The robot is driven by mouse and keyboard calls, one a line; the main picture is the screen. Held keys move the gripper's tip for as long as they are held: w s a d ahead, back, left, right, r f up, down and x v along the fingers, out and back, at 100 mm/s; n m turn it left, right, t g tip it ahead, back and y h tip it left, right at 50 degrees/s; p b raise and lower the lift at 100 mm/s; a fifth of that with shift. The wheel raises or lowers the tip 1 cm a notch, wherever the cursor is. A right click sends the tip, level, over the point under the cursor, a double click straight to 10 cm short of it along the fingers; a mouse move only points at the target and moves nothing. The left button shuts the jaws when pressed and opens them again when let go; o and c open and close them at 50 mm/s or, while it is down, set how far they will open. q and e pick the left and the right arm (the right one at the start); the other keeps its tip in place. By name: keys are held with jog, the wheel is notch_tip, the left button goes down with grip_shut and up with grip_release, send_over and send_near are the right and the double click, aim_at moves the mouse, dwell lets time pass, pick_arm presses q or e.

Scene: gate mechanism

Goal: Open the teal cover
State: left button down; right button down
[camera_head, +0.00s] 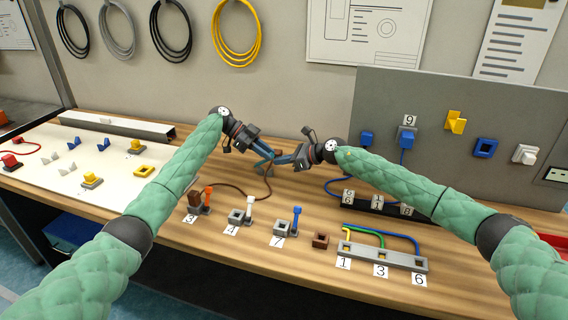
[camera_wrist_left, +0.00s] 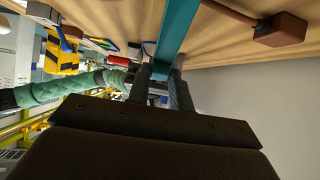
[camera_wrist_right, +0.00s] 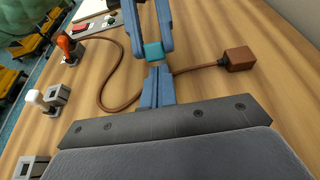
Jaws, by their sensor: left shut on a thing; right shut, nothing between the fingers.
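A teal bar (camera_wrist_left: 176,32) runs between the fingers of my left gripper (camera_wrist_left: 162,72) in the left wrist view. Its end shows as a small teal block (camera_wrist_right: 153,52) in the right wrist view, between the left fingertips. I cannot tell how much of a cover it is or whether it touches the table. My left gripper (camera_head: 272,154) is shut on it, low over the back of the table. My right gripper (camera_wrist_right: 155,72) is shut and empty, its tips just short of the teal block.
A brown block (camera_wrist_right: 240,60) on a brown cable lies close beside the grippers. Several numbered sockets and switches, such as the blue-levered one (camera_head: 283,229), stand at the front. A grey panel (camera_head: 440,110) rises at the right. A white board (camera_head: 100,165) lies at the left.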

pick_arm(q)
jog(key=shift+d, duration=0.1)
pick_arm(e)
jog(key=shift+w+a+r+h, duration=0.1)
jog(key=shift+a+r+h, duration=0.3)
jog(key=shift+r+h, duration=0.3)
jog(key=shift+r, duration=0.2)
pick_arm(q)
jog(key=c, duration=1.2)
grip_release()
jog(key=shift+c, duration=0.2)
pick_arm(e)
jog(key=shift+f, duration=0.2)
